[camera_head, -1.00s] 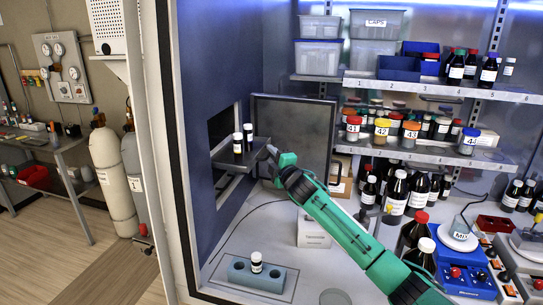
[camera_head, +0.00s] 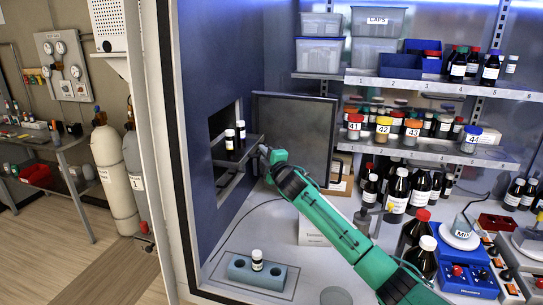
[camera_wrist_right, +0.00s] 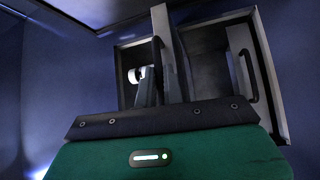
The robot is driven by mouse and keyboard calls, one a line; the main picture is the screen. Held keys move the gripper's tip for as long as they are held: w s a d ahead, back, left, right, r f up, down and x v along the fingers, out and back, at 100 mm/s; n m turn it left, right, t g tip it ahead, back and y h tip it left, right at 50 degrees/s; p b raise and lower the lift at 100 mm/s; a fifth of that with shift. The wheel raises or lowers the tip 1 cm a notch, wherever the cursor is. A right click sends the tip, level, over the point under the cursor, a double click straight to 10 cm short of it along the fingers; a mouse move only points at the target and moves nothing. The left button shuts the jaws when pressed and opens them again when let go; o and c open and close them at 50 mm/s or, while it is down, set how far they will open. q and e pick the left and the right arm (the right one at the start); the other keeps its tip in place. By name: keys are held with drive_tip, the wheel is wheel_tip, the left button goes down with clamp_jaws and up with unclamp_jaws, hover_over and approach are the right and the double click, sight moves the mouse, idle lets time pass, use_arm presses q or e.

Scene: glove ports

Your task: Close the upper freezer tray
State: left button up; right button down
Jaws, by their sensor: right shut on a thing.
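The upper freezer tray (camera_head: 250,144) is a dark flat tray sticking out of an opening in the blue left wall. Two dark vials with white caps and labels (camera_head: 229,140) (camera_head: 240,130) stand upright on it. My right gripper (camera_head: 264,151) is at the tray's outer end, shut on its handle. In the right wrist view my gripper fingers (camera_wrist_right: 161,82) are around a dark upright bar handle (camera_wrist_right: 157,62), and a vial's white cap (camera_wrist_right: 133,76) shows beside them. My left gripper is not in view.
A dark freezer door (camera_head: 292,125) stands open behind my right gripper. A second handle (camera_wrist_right: 246,75) shows in the wrist view. A blue-grey vial block (camera_head: 257,274) with one vial is on the bench below. Bottles and shelves crowd the right.

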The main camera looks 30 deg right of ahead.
sight(237, 148)
drive_tip(key=w+a+b, duration=0.1)
drive_tip(key=w+a, duration=0.2)
drive_tip(key=w, duration=0.1)
drive_tip(key=w+a+b, duration=0.1)
drive_tip(key=w+a, duration=0.3)
drive_tip(key=shift+w+a+f+b, duration=0.15)
drive_tip(key=shift+w+b, duration=0.05)
drive_tip(key=shift+b, duration=0.1)
drive_tip(key=shift+w+a, duration=0.5)
drive_tip(key=shift+w, duration=0.1)
drive_tip(key=shift+r, duration=0.2)
